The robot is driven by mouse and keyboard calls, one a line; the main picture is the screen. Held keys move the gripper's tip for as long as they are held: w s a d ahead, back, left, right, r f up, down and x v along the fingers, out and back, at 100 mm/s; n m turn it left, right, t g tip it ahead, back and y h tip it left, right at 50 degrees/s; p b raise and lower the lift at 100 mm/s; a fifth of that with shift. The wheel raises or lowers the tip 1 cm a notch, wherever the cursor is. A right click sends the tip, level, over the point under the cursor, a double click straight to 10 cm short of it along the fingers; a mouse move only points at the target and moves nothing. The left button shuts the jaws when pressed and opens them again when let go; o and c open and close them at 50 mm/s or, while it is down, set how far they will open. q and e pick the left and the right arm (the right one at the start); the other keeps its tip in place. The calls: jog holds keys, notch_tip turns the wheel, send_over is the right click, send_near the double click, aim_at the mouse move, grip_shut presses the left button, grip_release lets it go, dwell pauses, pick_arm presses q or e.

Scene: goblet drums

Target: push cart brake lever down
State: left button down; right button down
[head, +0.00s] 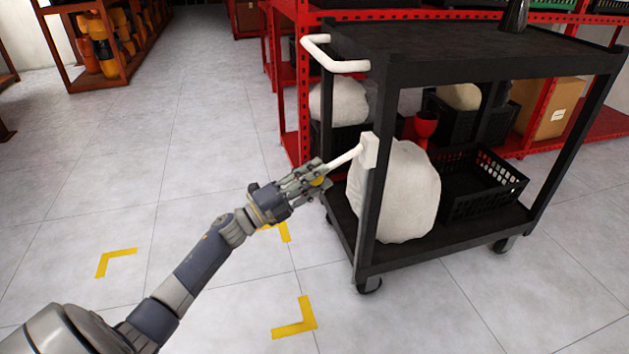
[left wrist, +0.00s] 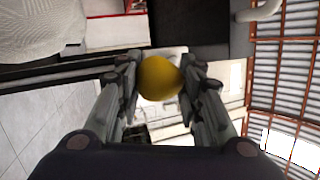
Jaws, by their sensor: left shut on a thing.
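The black cart (head: 470,62) stands right of centre in the head view. Its white brake lever (head: 345,158) comes out of a white block (head: 370,150) on the near left post and slopes down to the left. The lever ends in a yellow knob (head: 321,182), largely covered by my left gripper (head: 318,181). In the left wrist view the yellow knob (left wrist: 159,78) sits between the two fingers of my left gripper (left wrist: 160,85), which is shut on it. The knob hides most of the rod there. My right gripper is not in view.
The cart carries a large white sack (head: 405,195) and a black crate (head: 480,180) on its lower shelf. A white handle (head: 325,55) sticks out above the lever. Red shelving (head: 300,100) stands behind. Floor at left is clear, with yellow corner marks (head: 300,318).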

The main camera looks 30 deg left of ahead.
pick_arm(q)
jog(key=shift+w+f+b, duration=0.1)
jog(key=shift+f+b, duration=0.1)
jog(key=shift+b, duration=0.1)
jog(key=shift+d+f+t, duration=0.1)
jog(key=shift+t, duration=0.2)
jog(key=c, duration=1.1)
grip_release()
jog(key=shift+o, duration=0.2)
jog(key=v, duration=1.2)
